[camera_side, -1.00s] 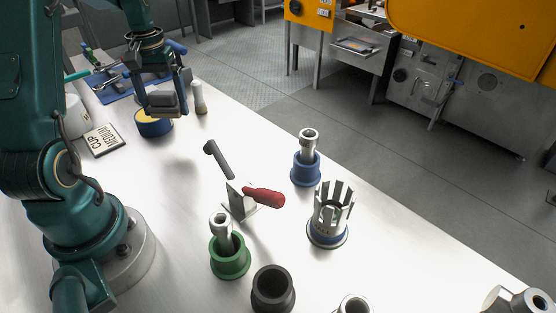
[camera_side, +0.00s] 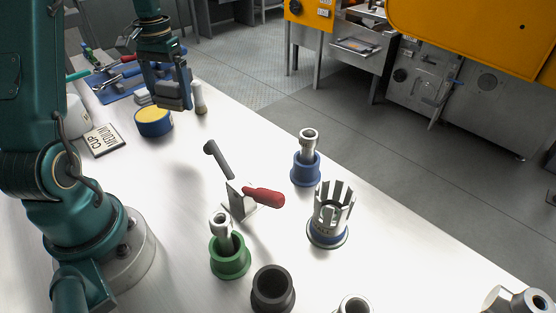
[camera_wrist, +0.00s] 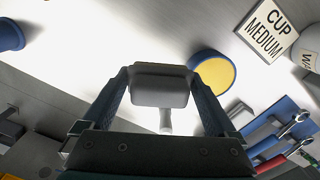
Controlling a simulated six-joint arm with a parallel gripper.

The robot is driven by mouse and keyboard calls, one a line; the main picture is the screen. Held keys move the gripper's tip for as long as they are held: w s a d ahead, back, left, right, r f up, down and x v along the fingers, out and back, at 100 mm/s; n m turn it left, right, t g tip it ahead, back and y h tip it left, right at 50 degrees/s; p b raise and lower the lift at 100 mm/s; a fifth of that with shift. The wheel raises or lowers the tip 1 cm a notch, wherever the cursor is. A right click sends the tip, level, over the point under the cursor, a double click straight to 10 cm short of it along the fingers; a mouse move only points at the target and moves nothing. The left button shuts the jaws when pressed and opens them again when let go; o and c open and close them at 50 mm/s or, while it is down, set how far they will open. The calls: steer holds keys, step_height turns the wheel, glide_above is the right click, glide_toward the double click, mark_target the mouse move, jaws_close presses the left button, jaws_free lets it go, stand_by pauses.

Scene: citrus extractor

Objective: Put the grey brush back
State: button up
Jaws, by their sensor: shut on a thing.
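The grey brush, a rounded grey block (camera_wrist: 160,88), is between my fingertips in the wrist view. My gripper (camera_side: 173,98) is shut on it and is above the far left part of the table in the side view. A blue tool mat (camera_side: 118,92) lies behind and to the left of my gripper. It also shows at the right of the wrist view (camera_wrist: 284,118). A grey piece (camera_wrist: 239,112) lies beside the mat; I cannot tell what it is.
A "CUP MEDIUM" sign (camera_side: 103,140) lies left.

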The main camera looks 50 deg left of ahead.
steer(key=w+d+r+m, duration=0.1)
steer(key=w+d+m, duration=0.4)
steer(key=d, duration=0.1)
steer(key=shift+w+d+r+m, duration=0.25)
steer(key=shift+w+r+m, duration=0.05)
steer(key=shift+r, duration=0.1)
glide_above(265, 149)
step_height(265, 149, down, 7)
steer(key=shift+f, duration=1.8)
steer(key=shift+f, duration=0.1)
